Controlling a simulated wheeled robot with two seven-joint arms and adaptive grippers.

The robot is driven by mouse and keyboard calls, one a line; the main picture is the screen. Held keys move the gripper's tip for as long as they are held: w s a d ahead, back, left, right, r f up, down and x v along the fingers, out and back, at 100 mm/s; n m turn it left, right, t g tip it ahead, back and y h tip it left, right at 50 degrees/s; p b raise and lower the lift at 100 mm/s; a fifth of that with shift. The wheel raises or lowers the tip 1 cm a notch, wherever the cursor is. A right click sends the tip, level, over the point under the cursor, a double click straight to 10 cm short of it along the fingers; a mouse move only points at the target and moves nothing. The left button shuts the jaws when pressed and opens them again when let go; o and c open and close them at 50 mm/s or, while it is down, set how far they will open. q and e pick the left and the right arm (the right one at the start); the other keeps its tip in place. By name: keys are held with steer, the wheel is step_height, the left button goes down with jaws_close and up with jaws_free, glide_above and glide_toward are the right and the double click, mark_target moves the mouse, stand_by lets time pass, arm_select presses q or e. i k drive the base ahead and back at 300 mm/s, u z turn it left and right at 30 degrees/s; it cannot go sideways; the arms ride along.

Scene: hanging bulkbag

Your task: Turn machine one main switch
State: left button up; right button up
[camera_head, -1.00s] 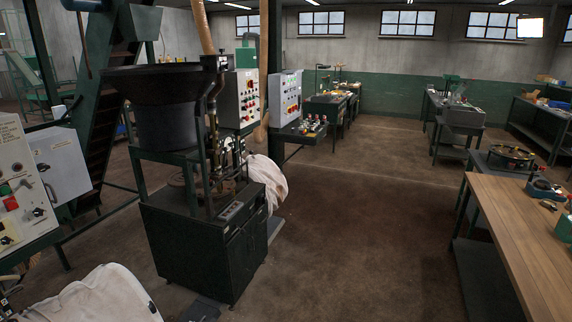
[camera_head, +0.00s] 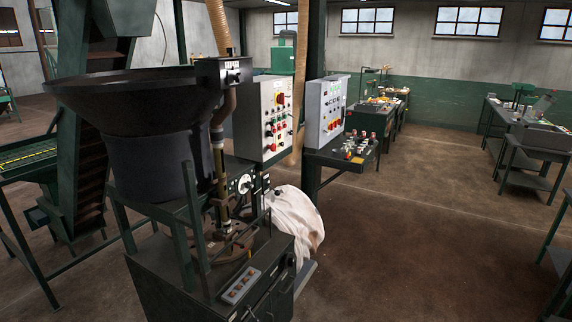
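A grey-white control cabinet (camera_head: 261,119) with several coloured buttons and a red-and-yellow switch (camera_head: 281,99) stands behind the dark bowl feeder machine (camera_head: 158,140). A second pale control cabinet (camera_head: 325,112) with coloured buttons and a red switch (camera_head: 336,124) stands to its right, by a dark green post. I cannot tell from labels which cabinet belongs to machine one. A small grey panel with switches (camera_head: 241,285) lies on top of the feeder's base. Neither of my grippers is in view.
The feeder machine's base (camera_head: 200,270) stands close in front. A white bag (camera_head: 295,222) hangs beside it. A small shelf with buttons (camera_head: 350,150) juts out below the second cabinet. Open brown floor (camera_head: 420,230) lies to the right, with workbenches (camera_head: 530,140) beyond.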

mark_target(280, 99)
steer(key=z, duration=0.1)
steer(key=i, duration=2.5)
steer(key=u, duration=0.25)
